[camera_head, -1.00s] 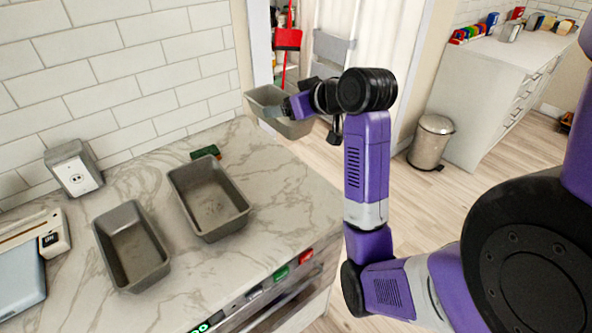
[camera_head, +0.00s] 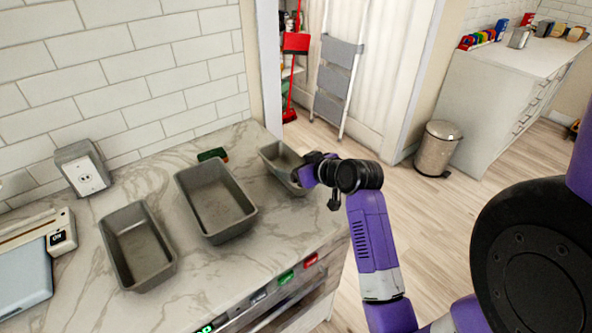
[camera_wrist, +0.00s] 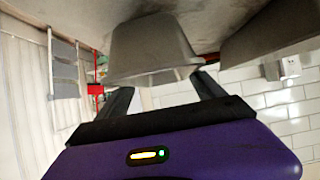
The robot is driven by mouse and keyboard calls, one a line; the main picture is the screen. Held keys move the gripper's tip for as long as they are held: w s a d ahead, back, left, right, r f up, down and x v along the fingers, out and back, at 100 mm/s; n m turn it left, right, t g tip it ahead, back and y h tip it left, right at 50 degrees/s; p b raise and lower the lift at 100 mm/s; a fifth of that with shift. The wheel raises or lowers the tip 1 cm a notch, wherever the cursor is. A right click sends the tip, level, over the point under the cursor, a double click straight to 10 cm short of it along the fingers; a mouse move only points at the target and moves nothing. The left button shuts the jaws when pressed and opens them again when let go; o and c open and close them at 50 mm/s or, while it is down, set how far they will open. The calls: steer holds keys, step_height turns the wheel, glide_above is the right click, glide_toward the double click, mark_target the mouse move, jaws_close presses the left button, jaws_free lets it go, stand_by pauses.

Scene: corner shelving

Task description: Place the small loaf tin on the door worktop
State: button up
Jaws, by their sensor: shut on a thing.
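My gripper (camera_head: 305,174) is shut on the wall of a grey loaf tin (camera_head: 276,156) at the right end of the marble worktop (camera_head: 285,220), by the doorway. The tin is roughly upright, low over or on the surface; I cannot tell whether it touches. In the wrist view, turned upside down, the held tin (camera_wrist: 150,48) is between the gripper's fingers (camera_wrist: 162,92), its base close to the worktop. Two other grey loaf tins, a middle one (camera_head: 218,203) and a left one (camera_head: 139,245), stand on the worktop.
A small dark green object (camera_head: 212,154) lies behind the middle tin. A bin (camera_head: 437,148) and a white counter (camera_head: 500,90) are beyond. Bare worktop lies in front of the held tin.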

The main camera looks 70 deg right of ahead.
steer(key=shift+f, duration=0.75)
steer(key=shift+f, duration=0.15)
steer(key=o, duration=1.6)
